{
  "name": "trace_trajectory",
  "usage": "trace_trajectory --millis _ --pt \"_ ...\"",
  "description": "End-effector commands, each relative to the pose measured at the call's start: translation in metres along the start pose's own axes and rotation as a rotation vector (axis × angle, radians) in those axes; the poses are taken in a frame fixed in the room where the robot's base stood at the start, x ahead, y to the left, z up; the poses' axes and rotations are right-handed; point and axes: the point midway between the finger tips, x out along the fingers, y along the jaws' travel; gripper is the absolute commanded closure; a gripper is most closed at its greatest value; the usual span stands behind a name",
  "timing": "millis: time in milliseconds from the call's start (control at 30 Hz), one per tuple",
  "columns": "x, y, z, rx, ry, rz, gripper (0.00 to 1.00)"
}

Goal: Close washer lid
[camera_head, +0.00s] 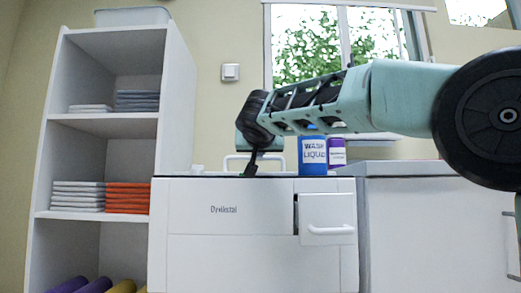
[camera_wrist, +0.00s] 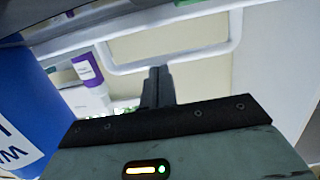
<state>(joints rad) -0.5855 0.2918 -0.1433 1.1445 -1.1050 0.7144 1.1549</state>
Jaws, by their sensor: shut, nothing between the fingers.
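The white washer (camera_head: 225,235) stands in the middle of the head view, with a thin dark line along its top edge. Its small drawer (camera_head: 327,220) at the upper right sticks out. A white rounded frame (camera_head: 285,164) rises behind the washer's top edge; a similar frame shows in the wrist view (camera_wrist: 236,30). I cannot tell if it is the lid. No lid is clearly visible from this low angle. My gripper (camera_head: 250,171) points down at the washer's top edge, left of the bottles. Its fingers (camera_wrist: 158,84) are together and empty. I cannot tell whether they touch anything.
A blue wash liquid bottle (camera_head: 312,157) and a purple-labelled bottle (camera_head: 337,152) stand close to the right of my gripper. A shelf unit (camera_head: 180,100) with folded towels is at left. A grey-white cabinet (camera_head: 430,225) is at right, below my arm.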

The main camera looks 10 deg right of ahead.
Motion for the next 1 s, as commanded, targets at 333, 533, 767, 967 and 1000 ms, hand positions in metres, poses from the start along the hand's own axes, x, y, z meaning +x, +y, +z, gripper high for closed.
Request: trace_trajectory --millis 333,533,767,967,1000 --pt "0.005 -0.001 0.007 0.001 0.0 0.0 1.0" --pt "0.005 -0.001 0.007 0.001 0.0 0.0 1.0" --pt "-0.001 -0.001 0.007 0.001 0.0 -0.001 1.0" --pt "-0.035 -0.002 0.006 0.002 0.0 -0.005 1.0" --pt "-0.044 -0.001 0.005 0.001 0.0 -0.004 1.0"
